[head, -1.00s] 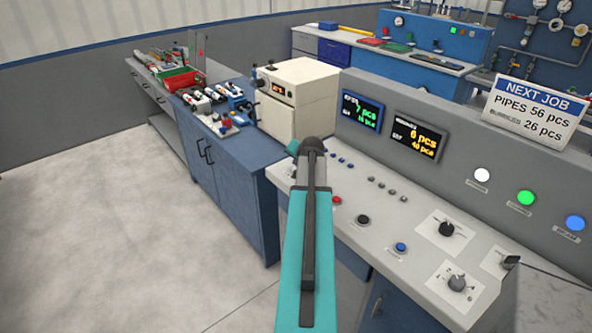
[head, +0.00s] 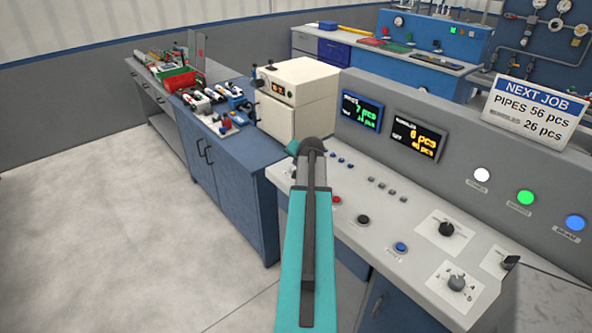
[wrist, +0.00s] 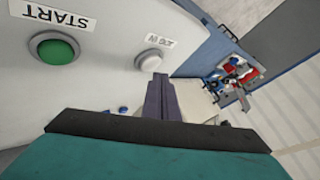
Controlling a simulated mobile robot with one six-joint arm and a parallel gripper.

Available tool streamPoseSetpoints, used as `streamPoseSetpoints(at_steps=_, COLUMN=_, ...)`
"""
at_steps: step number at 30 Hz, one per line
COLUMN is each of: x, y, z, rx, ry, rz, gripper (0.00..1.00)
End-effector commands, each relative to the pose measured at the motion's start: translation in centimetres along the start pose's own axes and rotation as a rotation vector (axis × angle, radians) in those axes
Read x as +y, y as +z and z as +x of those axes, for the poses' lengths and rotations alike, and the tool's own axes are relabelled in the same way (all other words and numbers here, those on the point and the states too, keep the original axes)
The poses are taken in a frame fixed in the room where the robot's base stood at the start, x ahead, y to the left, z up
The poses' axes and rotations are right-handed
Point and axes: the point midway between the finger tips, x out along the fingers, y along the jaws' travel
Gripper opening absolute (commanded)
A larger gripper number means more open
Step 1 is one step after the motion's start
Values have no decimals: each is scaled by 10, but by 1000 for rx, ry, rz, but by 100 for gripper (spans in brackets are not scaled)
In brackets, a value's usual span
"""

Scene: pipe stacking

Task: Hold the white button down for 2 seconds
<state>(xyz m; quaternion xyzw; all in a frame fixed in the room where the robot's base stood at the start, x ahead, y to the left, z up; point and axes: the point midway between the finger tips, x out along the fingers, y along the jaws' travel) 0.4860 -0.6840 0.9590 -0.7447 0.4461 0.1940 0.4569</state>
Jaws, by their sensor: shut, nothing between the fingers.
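The white button (wrist: 149,59) sits in a pale ring on the light console face in the wrist view, with a small label beside it. My gripper (wrist: 159,79) is shut and empty, its dark fingers side by side. The fingertips appear right at the button's near edge; I cannot tell whether they touch or press it. A green button (wrist: 54,49) with a START label is to the left of the white one. In the head view my arm hides the fingertips and the white button.
The console top (head: 400,215) holds a red button (head: 336,199), a black button (head: 363,220), a blue button (head: 400,247) and rotary knobs. Two displays stand behind. A cream oven-like box (head: 298,95) and a blue cabinet (head: 225,170) are beyond my arm. The floor at left is clear.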

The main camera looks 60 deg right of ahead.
Motion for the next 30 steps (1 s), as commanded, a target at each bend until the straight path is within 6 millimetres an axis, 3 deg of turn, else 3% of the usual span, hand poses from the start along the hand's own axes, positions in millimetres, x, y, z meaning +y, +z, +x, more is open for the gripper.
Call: streamPoseSetpoints(at_steps=30, x=4, y=5, z=6, rx=0, ry=0, rz=0, gripper=0)
